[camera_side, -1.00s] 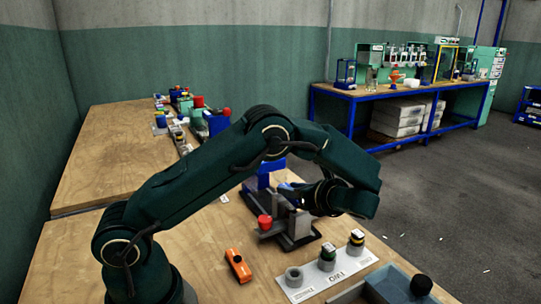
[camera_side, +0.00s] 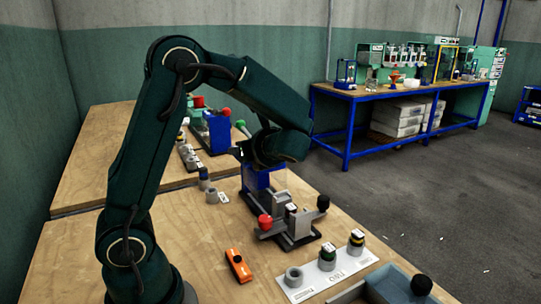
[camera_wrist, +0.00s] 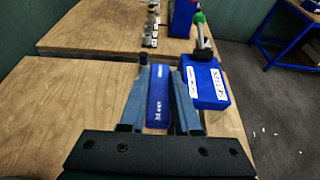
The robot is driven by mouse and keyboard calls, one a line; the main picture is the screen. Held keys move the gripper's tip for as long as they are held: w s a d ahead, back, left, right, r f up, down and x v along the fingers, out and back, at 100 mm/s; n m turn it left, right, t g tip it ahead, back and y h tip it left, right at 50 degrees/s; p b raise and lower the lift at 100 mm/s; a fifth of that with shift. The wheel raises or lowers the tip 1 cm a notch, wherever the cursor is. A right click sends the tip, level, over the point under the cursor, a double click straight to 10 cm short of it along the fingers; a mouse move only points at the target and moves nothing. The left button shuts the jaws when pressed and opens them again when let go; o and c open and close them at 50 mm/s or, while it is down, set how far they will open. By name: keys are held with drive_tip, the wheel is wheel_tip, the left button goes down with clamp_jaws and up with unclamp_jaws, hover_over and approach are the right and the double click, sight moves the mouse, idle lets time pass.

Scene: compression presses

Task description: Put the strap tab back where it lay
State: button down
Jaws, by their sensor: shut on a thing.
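The strap tab (camera_wrist: 158,95) looks like a blue bar with white lettering in the wrist view. It sits between the two fingers of my gripper (camera_wrist: 160,100), which is shut on it. In the side view my gripper (camera_side: 245,160) is at the blue upright of the near press (camera_side: 262,179), toward its far side. The tab cannot be told apart from the blue press there. In the wrist view a blue block with white labels (camera_wrist: 205,83) stands just right of the right finger. The tab's lower end is hidden by my gripper body.
The near press has a red knob (camera_side: 265,222) and a black knob (camera_side: 323,202). An orange tool (camera_side: 238,264) lies in front. A grey-blue tray (camera_side: 400,285) is at front right. Another press (camera_side: 216,132) stands at the back.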

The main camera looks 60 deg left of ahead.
drive_tip(key=s+a+f+n+g+h, duration=0.1)
drive_tip(key=s+f+n+g, duration=0.15)
drive_tip(key=s, duration=0.65)
drive_tip(key=s+a+f+n+g, duration=0.1)
drive_tip(key=s+f+n+g, duration=0.2)
drive_tip(key=s, duration=0.6)
drive_tip(key=m, duration=0.1)
hover_over(220, 236)
drive_tip(key=shift+t, duration=0.25)
wheel_tip(220, 236, down, 8)
drive_tip(key=shift+f, duration=2.1)
drive_tip(key=c, duration=0.6)
unclamp_jaws()
drive_tip(key=shift+f, duration=0.1)
